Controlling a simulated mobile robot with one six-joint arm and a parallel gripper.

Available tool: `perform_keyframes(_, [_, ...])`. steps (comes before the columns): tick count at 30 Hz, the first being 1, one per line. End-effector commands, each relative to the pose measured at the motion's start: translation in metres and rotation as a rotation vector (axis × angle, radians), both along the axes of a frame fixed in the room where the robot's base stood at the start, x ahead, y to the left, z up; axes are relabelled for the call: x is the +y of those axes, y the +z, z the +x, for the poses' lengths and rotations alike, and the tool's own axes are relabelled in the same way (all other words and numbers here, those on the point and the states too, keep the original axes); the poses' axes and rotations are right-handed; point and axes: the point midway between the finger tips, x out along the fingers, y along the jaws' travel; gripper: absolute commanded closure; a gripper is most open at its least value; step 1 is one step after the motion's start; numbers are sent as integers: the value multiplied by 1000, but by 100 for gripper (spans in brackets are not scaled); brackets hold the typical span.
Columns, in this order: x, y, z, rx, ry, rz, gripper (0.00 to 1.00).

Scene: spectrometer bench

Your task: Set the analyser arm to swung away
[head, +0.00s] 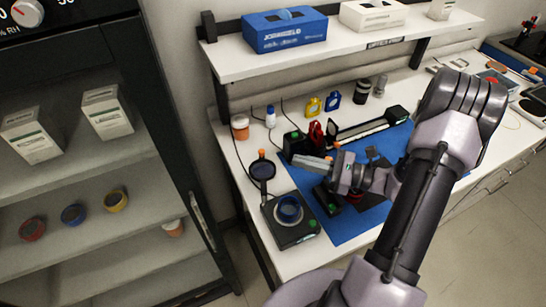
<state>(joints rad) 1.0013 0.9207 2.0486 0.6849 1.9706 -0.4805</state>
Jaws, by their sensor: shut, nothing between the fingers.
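My gripper (300,161) is shut and empty, its fingers pointing left over the left part of the blue mat (345,237). I cannot tell for sure which part is the analyser arm. A long black bar with a pale strip (362,128) runs across the back of the mat, with black blocks near its ends. A black round-headed piece on a stem (262,170) stands left of my gripper, apart from it. A dark device with a green spot (327,197) sits below my gripper and is partly hidden by it. My arm hides the mat's right part.
Red (316,134), yellow (313,107) and blue (333,100) items and small bottles stand behind. A shelf (350,50) with boxes overhangs the back. An open cabinet (120,160) is at left.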

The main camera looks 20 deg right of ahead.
Motion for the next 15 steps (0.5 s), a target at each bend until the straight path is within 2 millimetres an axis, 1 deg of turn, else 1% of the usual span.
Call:
perform_keyframes(1, [9, -2, 7, 1, 5, 1, 100])
perform_keyframes(3, [20, -2, 17, 1, 5, 1, 100])
perform_keyframes(7, [38, -2, 34, 1, 5, 0, 100])
perform_keyframes(10, [48, -2, 44, 1, 4, 1, 100])
perform_keyframes(15, [56, -1, 52, 1, 2, 1, 100])
